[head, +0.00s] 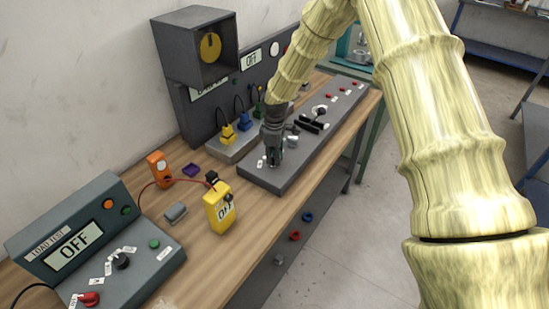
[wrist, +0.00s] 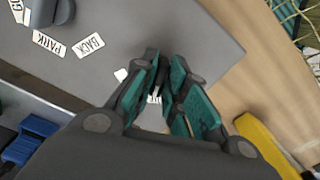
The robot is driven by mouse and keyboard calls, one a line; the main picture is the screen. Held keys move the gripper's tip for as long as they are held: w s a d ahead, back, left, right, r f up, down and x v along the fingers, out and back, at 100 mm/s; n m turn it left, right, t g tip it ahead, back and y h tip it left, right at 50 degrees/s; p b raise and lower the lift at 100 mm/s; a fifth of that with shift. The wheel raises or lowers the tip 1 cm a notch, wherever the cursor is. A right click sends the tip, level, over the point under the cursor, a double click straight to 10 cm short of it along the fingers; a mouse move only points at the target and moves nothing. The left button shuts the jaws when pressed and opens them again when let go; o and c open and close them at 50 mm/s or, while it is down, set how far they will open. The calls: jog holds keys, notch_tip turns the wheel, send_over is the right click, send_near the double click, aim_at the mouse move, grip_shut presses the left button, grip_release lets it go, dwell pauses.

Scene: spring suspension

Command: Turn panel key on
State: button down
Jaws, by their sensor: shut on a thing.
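The grey control panel (head: 312,153) lies along the bench, and its flat top also shows in the wrist view (wrist: 150,30). My gripper (head: 273,158) points down at the panel's near left end. In the wrist view the teal-padded fingers of my gripper (wrist: 166,78) are close together over the panel's corner area. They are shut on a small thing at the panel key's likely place. The key itself is hidden between the fingers, so its turn angle cannot be told. A small white label shows partly beside the fingers.
A yellow meter (head: 220,208) stands near the panel's left end. A load test box (head: 75,245) reading OFF is at the front left. Behind the panel are colored plugs (head: 228,134) and an upright board with an OFF display (head: 251,59).

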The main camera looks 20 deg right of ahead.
jog(key=m+b, duration=0.1)
jog(key=m, duration=0.3)
jog(key=shift+m+b, duration=0.3)
jog(key=shift+b, duration=0.05)
jog(key=shift+a+r+m+b, duration=0.1)
jog(key=shift+m+b, duration=0.45)
jog(key=shift+m, duration=2.05)
jog(key=c, duration=1.4)
grip_release()
jog(key=shift+c, duration=0.2)
notch_tip(320, 180, up, 12)
jog(key=shift+s, duration=0.1)
